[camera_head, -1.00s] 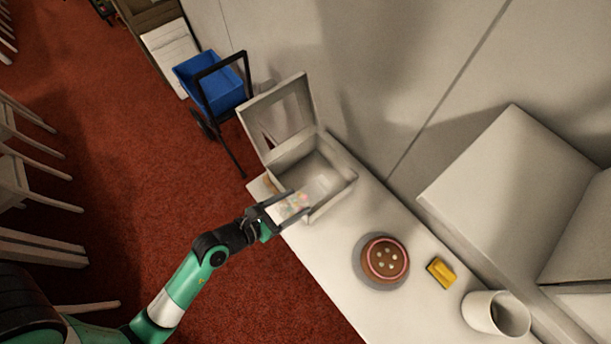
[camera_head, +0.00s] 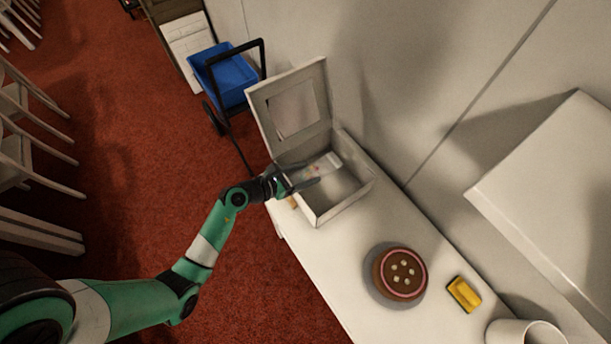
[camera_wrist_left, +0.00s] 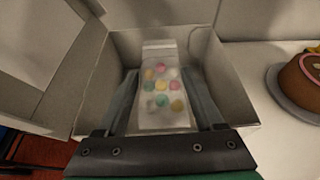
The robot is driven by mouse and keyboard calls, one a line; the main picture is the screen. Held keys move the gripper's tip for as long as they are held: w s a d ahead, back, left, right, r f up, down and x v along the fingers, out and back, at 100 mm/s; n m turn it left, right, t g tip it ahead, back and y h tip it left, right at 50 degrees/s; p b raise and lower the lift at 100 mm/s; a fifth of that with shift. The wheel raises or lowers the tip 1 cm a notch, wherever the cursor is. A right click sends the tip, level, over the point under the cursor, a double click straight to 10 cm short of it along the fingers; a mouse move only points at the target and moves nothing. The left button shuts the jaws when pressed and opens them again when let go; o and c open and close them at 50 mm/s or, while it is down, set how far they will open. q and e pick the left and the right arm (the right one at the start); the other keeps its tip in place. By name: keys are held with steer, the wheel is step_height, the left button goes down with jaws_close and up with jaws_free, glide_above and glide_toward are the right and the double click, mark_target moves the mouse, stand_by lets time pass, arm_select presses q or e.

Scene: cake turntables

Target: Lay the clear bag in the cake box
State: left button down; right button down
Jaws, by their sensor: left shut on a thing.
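The clear bag (camera_wrist_left: 163,88) holds several pastel round sweets. It lies between the two fingers of my left gripper (camera_wrist_left: 168,100), which is shut on it. In the head view the bag (camera_head: 322,167) is over the inside of the open cake box (camera_head: 345,203), whose windowed lid (camera_head: 294,108) stands up at the back left. My left gripper (camera_head: 300,183) reaches in over the box's near left wall. The box (camera_wrist_left: 118,50) surrounds the bag in the wrist view; whether the bag touches its floor I cannot tell. My right gripper is not in view.
A chocolate cake (camera_head: 402,273) on a grey turntable stands right of the box. A yellow block-like item (camera_head: 464,294) and a white cup-shaped container (camera_head: 524,334) are further right. A blue cart (camera_head: 226,78) is on the floor behind. The table front (camera_head: 330,270) is clear.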

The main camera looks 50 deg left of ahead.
arm_select(q)
steer(key=shift+f, duration=0.2)
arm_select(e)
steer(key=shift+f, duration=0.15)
arm_select(q)
steer(key=shift+f, duration=0.6)
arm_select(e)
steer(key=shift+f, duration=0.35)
arm_select(q)
jaws_free()
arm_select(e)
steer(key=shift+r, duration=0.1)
